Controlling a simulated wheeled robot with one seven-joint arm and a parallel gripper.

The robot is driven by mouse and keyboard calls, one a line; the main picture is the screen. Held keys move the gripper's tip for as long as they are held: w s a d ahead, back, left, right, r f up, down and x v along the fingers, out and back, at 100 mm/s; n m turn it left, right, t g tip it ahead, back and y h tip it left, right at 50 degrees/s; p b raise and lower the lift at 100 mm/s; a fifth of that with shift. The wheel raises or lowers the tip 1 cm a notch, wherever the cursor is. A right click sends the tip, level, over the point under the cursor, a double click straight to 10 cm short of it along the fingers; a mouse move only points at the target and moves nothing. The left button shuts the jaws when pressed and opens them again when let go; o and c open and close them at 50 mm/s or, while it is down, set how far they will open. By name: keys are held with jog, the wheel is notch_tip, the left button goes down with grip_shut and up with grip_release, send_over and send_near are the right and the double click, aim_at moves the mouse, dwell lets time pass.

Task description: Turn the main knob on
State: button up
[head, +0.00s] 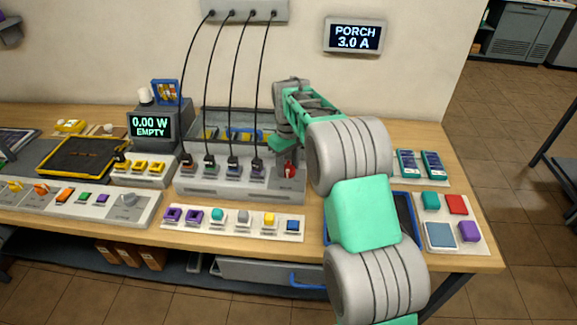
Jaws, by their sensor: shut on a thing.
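A red knob (289,171) stands at the right end of the grey socket panel (215,188) on the workbench. My gripper (287,160) points down over this knob from above, with my green and grey arm reaching in from the lower right. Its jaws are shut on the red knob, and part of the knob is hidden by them. The small label in front of the knob is too small to read surely. Black cables run from a wall box (245,9) down to plugs in the panel, left of the knob.
A display (149,125) reads "0.00 W EMPTY"; a wall sign (354,36) reads "PORCH 3.0 A". A strip of coloured blocks (233,222) lies in front of the panel. A grey dial (128,200) is at the left. A grey bin (222,113) stands behind the panel.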

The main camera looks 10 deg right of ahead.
aim_at(288, 165)
jog(key=m, duration=0.4)
jog(key=shift+m, duration=0.3)
jog(key=m, duration=0.4)
jog(key=shift+m, duration=0.3)
jog(key=o, duration=1.4)
jog(key=shift+c, duration=0.2)
notch_tip(288, 165, up, 8)
jog(key=shift+f+b, duration=0.1)
jog(key=shift+b, duration=0.65)
